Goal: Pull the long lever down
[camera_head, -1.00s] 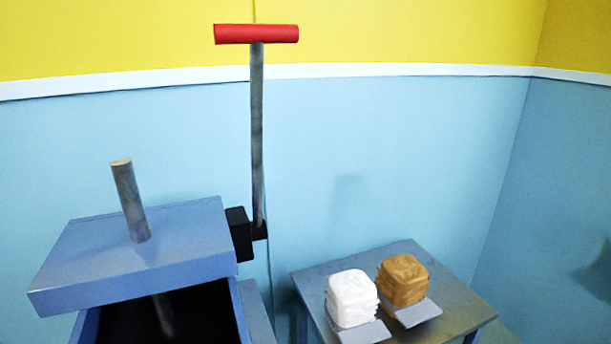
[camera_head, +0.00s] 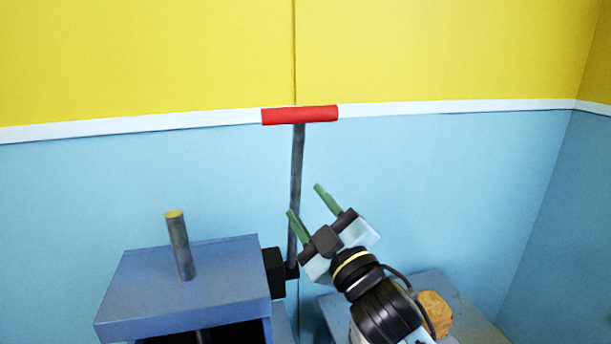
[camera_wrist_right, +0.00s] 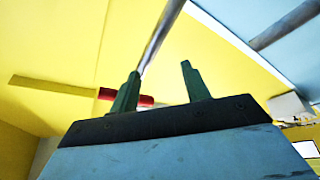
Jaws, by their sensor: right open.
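The long lever (camera_head: 297,180) stands upright, a grey metal rod with a red crossbar handle (camera_head: 300,115) at its top. Its foot joins a black block (camera_head: 274,272) on the side of the blue press (camera_head: 185,285). My right gripper (camera_head: 305,199) is open and empty, below the red handle and beside the rod, with green fingers pointing up. In the right wrist view, the red handle (camera_wrist_right: 147,101) shows partly behind the left finger, and the lever rod (camera_wrist_right: 160,38) runs up past that fingertip. I cannot tell whether the finger touches the rod. My left gripper is not in view.
A short grey post (camera_head: 179,245) rises from the press lid. At the lower right, a grey-blue table (camera_head: 440,287) holds a brown block (camera_head: 437,312), partly hidden by my arm. The wall above and right of the handle is clear.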

